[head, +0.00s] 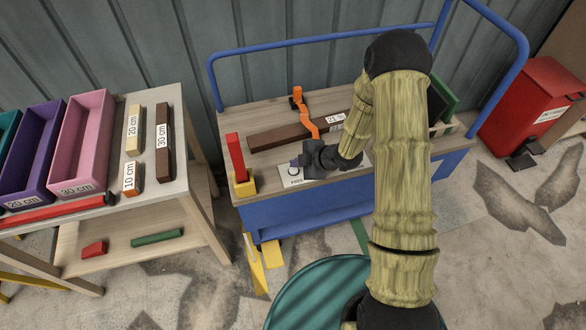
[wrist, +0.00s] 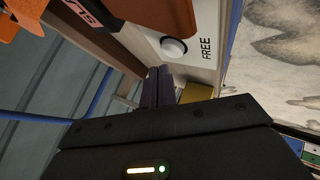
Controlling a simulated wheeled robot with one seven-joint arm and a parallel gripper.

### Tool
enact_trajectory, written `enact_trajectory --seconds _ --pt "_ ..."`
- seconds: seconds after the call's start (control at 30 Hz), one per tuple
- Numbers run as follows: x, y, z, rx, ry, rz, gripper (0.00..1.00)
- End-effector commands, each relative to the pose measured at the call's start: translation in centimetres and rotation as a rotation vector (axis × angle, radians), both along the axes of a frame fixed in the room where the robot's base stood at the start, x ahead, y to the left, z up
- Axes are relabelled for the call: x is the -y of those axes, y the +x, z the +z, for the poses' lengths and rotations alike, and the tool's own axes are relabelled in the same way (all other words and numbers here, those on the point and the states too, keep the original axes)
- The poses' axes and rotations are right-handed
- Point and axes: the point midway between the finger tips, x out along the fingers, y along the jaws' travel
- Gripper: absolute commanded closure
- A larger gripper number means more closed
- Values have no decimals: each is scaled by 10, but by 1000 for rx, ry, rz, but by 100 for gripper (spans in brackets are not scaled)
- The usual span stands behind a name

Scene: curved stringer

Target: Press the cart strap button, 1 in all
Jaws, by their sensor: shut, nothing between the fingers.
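The cart (head: 290,215) has a wooden top and blue sides. A white panel marked FREE (head: 292,181) lies on its near edge, with a round white button (head: 294,170). In the wrist view the button (wrist: 173,47) stands just beyond the fingertips, beside the FREE lettering. My gripper (head: 295,162) is shut and empty, low over the panel. Its dark fingers (wrist: 160,75) end close to the button; I cannot tell whether they touch it. An orange strap (head: 307,117) crosses a long brown bar (head: 280,136) on the cart. My arm hides part of the bar and panel.
A blue handle rail (head: 300,42) rises behind the cart. A table (head: 190,150) with coloured trays and labelled blocks is left; a red bin (head: 530,105) is right.

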Motion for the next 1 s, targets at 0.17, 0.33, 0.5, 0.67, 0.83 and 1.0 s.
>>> enact_trajectory --seconds 0.17,0.33,0.5,0.67,0.83,1.0 --pt "0 0 19 1 0 0 100" --pt "0 0 32 1 0 1 100" --pt "0 0 45 1 0 1 100" --pt "0 0 48 0 -1 1 100" --pt "0 0 47 0 0 0 100" --pt "0 0 47 0 0 0 100"
